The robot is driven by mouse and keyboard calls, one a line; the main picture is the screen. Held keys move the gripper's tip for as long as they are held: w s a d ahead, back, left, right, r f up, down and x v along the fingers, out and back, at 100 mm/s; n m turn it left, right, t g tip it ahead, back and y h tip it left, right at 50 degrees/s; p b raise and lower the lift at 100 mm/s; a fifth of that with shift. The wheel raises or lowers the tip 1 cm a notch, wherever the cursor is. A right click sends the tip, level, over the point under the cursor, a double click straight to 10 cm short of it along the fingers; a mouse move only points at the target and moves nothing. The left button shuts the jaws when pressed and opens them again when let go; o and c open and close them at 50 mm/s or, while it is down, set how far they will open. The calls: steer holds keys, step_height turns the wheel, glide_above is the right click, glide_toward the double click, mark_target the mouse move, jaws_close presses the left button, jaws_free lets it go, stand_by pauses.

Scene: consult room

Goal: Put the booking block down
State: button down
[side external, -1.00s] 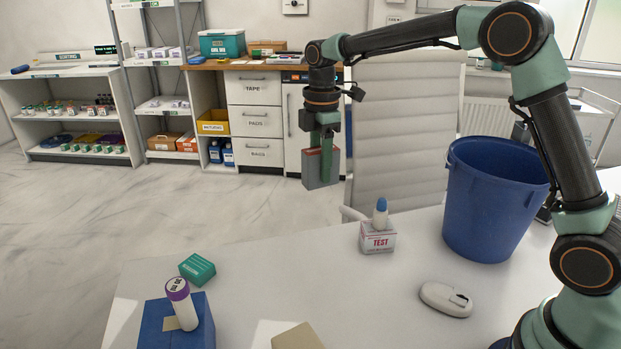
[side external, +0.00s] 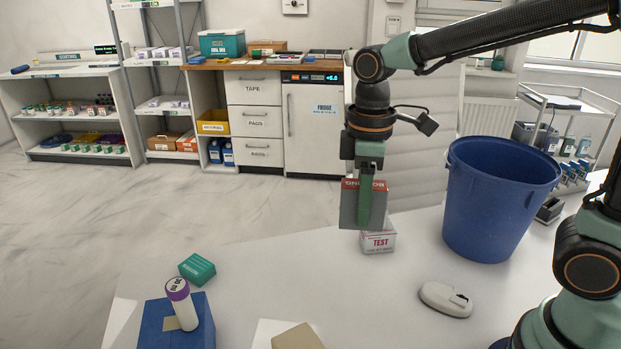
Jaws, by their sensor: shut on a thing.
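The booking block (side external: 349,208) is a grey block with a red band and partly covered white lettering at its top. My gripper (side external: 365,200) is shut on it, with a green finger across its near face. The block hangs upright in front of the white TEST box (side external: 378,242) in this view and covers part of it. Whether the two touch I cannot tell. The white desk (side external: 300,265) lies below. The blue-capped item on the TEST box is hidden behind the block and gripper.
A blue bin (side external: 500,205) stands right of the TEST box. A white mouse-shaped device (side external: 446,299) lies in front. At left are a green box (side external: 197,268) and a purple-capped tube (side external: 180,305) on a blue box (side external: 152,325). The desk's middle is clear.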

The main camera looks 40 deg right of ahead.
step_height(320, 180, down, 20)
steer(key=shift+r, duration=0.2)
stand_by(0.4)
steer(key=shift+f, duration=0.1)
steer(key=shift+c, duration=2.2)
jaws_free()
step_height(320, 180, up, 12)
steer(key=s+d+r+m+t, duration=0.4)
steer(key=d+r+m, duration=0.3)
steer(key=r+m, duration=0.2)
steer(key=shift+d+r+t, duration=0.4)
steer(key=shift+r+t, duration=0.4)
steer(key=shift+r, duration=0.4)
steer(key=shift+s, duration=0.1)
